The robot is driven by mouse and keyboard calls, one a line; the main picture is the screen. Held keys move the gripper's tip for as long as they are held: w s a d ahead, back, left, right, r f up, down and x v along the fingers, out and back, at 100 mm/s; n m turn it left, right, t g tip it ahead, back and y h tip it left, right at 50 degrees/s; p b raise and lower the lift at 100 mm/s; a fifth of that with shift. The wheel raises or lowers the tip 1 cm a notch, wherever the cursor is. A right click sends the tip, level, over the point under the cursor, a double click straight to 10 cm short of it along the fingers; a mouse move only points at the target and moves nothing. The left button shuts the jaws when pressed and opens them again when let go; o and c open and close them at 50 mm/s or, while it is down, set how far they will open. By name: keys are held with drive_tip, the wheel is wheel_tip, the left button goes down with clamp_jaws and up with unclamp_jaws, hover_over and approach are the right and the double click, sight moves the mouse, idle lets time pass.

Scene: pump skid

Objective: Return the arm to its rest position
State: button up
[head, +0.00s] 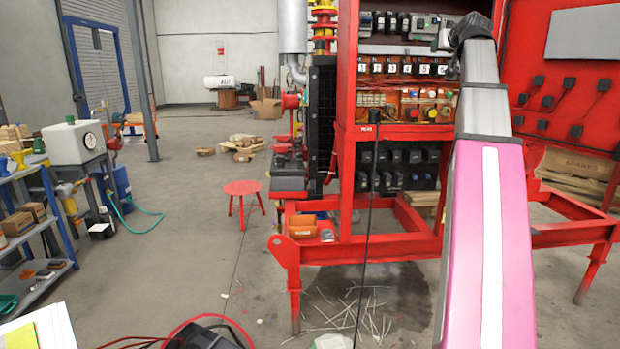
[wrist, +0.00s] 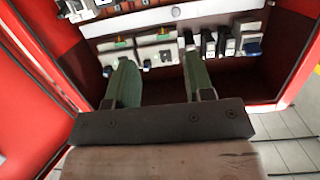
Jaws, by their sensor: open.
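My arm (head: 490,210), pink and grey, reaches up from the lower right of the head view toward the upper part of the red cabinet (head: 347,80). My gripper (wrist: 157,85) shows in the wrist view with its two green fingers spread apart and nothing between them. It faces the cabinet's inside, with a row of electrical modules (wrist: 155,52) beyond the fingertips. The wrist view does not show clearly whether a finger touches a module. In the head view the fingers are hidden behind the end of the arm.
An open red door panel (head: 575,75) stands right of my arm. Red frame legs (head: 292,285) stand below the cabinet. A red stool (head: 243,190) is to the left, a shelf (head: 40,235) further left. The floor between stool and shelf is mostly clear.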

drive_tip(key=a+f+g, duration=0.3)
drive_tip(key=a+f, duration=0.1)
drive_tip(key=f, duration=1.1)
drive_tip(key=a+f+g, duration=0.2)
drive_tip(key=a+f, duration=0.2)
drive_tip(key=f, duration=1.2)
drive_tip(key=a+f+g, duration=0.3)
drive_tip(key=a+f, duration=0.1)
drive_tip(key=f, duration=1.1)
drive_tip(key=s+a+f+g, duration=0.2)
drive_tip(key=s+a+f, duration=0.1)
drive_tip(key=s+f, duration=0.5)
drive_tip(key=s+a+f+g, duration=0.3)
drive_tip(key=s+f, duration=0.5)
drive_tip(key=f, duration=0.7)
drive_tip(key=s+a+f+g, duration=0.2)
drive_tip(key=s+a+f, duration=0.3)
drive_tip(key=s+f, duration=0.3)
wheel_tip(320, 180, down, 4)
drive_tip(key=shift+a+r+g+h, duration=0.15)
drive_tip(key=shift+r+g+h, duration=0.15)
drive_tip(key=shift+g, duration=0.1)
